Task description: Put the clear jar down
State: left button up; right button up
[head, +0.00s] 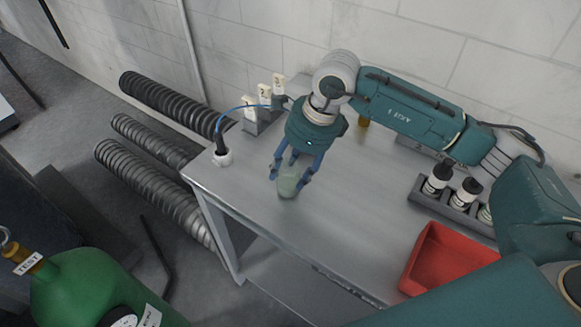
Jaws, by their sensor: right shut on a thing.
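The clear jar (288,185) is a small, pale greenish, see-through jar over the left part of the metal table (345,235). My right gripper (290,174) comes down from above with its blue fingers around the jar and is shut on it. The jar looks upright. I cannot tell whether its base touches the table top. The fingers hide part of the jar's sides. My left gripper is not in view.
A red bin (447,260) and a rack of dark bottles (452,192) stand to the right on the table. White labelled blocks (264,97) stand at the back left. A green cylinder (95,290) is on the floor. The table around the jar is clear.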

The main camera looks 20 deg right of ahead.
jog(key=shift+f, duration=0.2)
jog(key=o, duration=1.4)
jog(key=shift+r, duration=0.1)
jog(key=shift+r, duration=0.25)
jog(key=b+v, duration=0.2)
jog(key=v, duration=0.9)
jog(key=shift+d+r, duration=0.1)
jog(key=shift+r, duration=0.25)
jog(key=shift+r, duration=0.1)
